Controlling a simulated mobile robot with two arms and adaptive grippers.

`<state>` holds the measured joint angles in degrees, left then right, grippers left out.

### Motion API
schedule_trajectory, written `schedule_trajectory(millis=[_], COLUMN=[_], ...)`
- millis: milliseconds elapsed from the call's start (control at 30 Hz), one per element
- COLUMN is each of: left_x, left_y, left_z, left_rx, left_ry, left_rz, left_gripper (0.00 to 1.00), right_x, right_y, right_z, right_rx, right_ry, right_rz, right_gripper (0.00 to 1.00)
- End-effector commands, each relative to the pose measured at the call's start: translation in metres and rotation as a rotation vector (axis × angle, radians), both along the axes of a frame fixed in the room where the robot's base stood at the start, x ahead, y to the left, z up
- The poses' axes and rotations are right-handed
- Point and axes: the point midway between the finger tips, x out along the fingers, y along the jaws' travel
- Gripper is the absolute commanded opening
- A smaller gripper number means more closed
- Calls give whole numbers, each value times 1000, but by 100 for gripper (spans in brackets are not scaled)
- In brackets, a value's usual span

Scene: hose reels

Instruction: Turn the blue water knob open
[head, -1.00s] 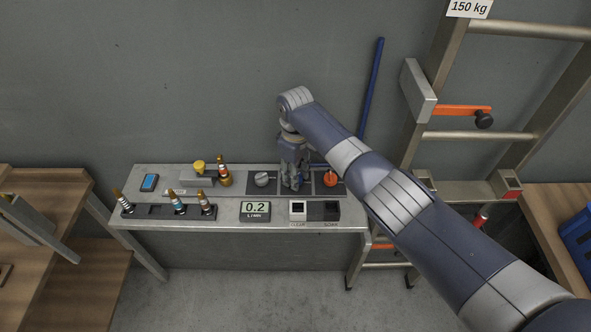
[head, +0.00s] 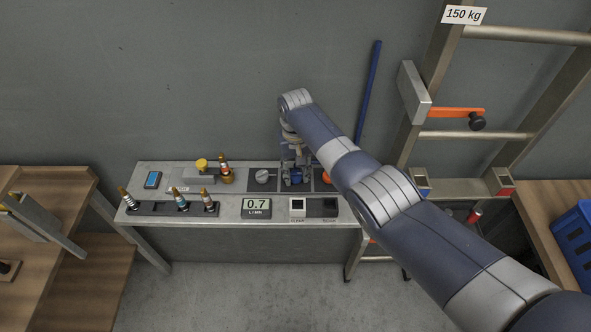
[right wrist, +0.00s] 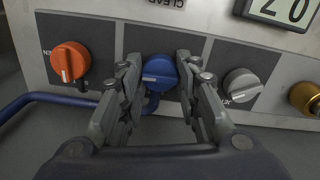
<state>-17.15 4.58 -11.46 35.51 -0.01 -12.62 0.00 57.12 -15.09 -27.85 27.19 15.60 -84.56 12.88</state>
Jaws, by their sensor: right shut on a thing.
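The blue water knob (right wrist: 160,72) sits on a dark panel between an orange knob (right wrist: 70,62) and a grey knob (right wrist: 241,86). My right gripper (right wrist: 158,68) is shut on the blue knob, with one finger on each side of it. In the head view my right gripper (head: 295,178) reaches down to the bench, and the blue knob (head: 295,180) shows only partly between its fingers. My left gripper is not in view.
Several brass-tipped nozzles (head: 180,202) stand in a dark rack at the bench's left. Behind them is a yellow-knobbed fitting (head: 202,166). A blue pipe (head: 368,95) runs up the wall. A ladder (head: 437,60) stands at right, beyond my arm.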

Motion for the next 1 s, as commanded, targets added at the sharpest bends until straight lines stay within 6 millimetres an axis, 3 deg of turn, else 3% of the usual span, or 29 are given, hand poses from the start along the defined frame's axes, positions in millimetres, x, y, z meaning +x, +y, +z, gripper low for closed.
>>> schedule_trajectory(millis=[633,667,733,1000], left_x=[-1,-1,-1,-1], left_y=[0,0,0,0], left_z=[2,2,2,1], left_rx=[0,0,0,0], left_ry=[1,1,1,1], left_rz=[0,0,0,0], left_gripper=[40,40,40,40], right_x=[3,3,3,1], right_y=[1,1,1,0], right_z=[3,3,3,1], right_rx=[3,3,2,1], right_ry=[-10,-10,-10,-4], right_rz=[-49,-49,-49,-49], right_gripper=[7,35,51,51])
